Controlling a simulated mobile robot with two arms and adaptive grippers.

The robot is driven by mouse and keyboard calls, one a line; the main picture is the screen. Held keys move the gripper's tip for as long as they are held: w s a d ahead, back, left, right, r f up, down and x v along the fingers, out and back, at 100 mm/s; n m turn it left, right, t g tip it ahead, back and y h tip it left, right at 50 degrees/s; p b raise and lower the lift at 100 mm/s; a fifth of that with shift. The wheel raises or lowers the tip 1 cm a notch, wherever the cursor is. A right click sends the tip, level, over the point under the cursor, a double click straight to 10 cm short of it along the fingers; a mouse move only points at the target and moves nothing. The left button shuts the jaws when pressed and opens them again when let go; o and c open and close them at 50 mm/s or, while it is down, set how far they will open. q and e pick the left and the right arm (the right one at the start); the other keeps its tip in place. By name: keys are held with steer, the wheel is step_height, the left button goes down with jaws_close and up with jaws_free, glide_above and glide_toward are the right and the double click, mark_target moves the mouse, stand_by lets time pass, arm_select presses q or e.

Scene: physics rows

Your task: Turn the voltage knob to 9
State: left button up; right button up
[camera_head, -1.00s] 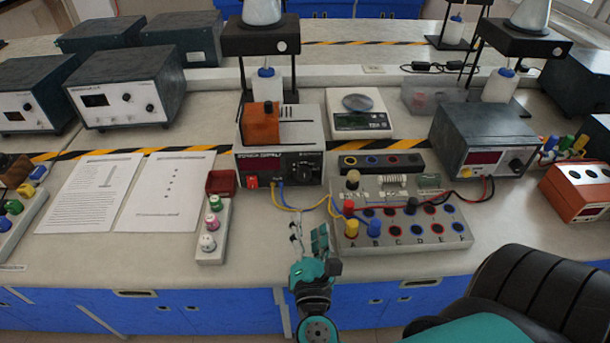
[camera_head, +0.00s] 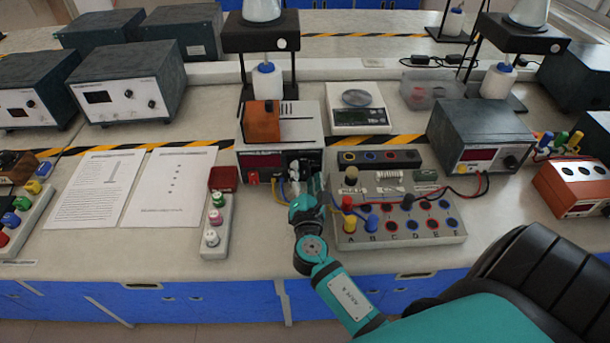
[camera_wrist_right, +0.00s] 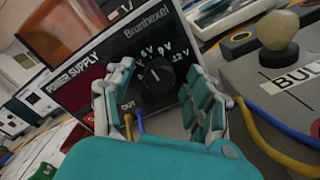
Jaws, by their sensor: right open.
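The power supply (camera_head: 252,161) stands in the middle of the bench, with an orange block on top. In the right wrist view its front panel (camera_wrist_right: 132,40) shows a round black voltage knob (camera_wrist_right: 156,82) with a short white mark. Labels 6 V, 9 V and 12 V run around it; I cannot tell exactly which one the mark meets. My right gripper (camera_head: 304,184) is open in front of the panel, its fingers on either side of the knob with gaps visible. In the head view the gripper hides the knob. My left gripper is out of view.
Blue and yellow wires (camera_wrist_right: 138,124) leave the panel below the knob. The circuit board (camera_head: 400,230) with plugs and a bulb is close on the right. A rack of plugs (camera_head: 215,240) stands left. Papers (camera_head: 98,190) lie farther left.

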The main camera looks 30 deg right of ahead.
jaws_close()
stand_by(0.3)
steer(key=m+b, duration=0.3)
steer(key=shift+f, duration=0.25)
steer(key=m+b, duration=0.2)
steer(key=m, duration=0.1)
steer(key=shift+r+m+b, duration=0.1)
steer(key=shift+m+b, duration=0.55)
steer(key=shift+m, duration=0.25)
